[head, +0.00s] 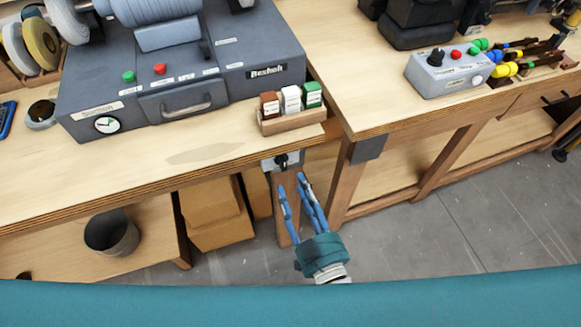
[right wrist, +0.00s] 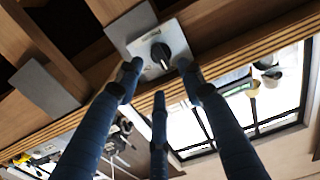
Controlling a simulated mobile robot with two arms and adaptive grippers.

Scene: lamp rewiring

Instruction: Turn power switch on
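The power switch (head: 281,161) is a black knob on a pale plate at the bench's front edge, at the top of a wooden leg. In the right wrist view the switch (right wrist: 160,54) shows at the upper middle, its round knob facing the camera. I cannot tell whether it is on or off. My right gripper (head: 295,184) is in front of and just below the switch, blue fingers pointing at it. In the right wrist view the fingertips (right wrist: 157,77) are spread apart, with nothing between them. They look short of the knob, though contact is hard to judge. My left gripper is out of view.
A grey grinder machine (head: 180,95) and a wooden rack of small boxes (head: 292,119) stand on the bench above. A grey control box (head: 448,72) is on the right bench. Cardboard boxes (head: 214,213) and a dark bin (head: 111,233) sit below. The floor (head: 420,240) right of the gripper is clear.

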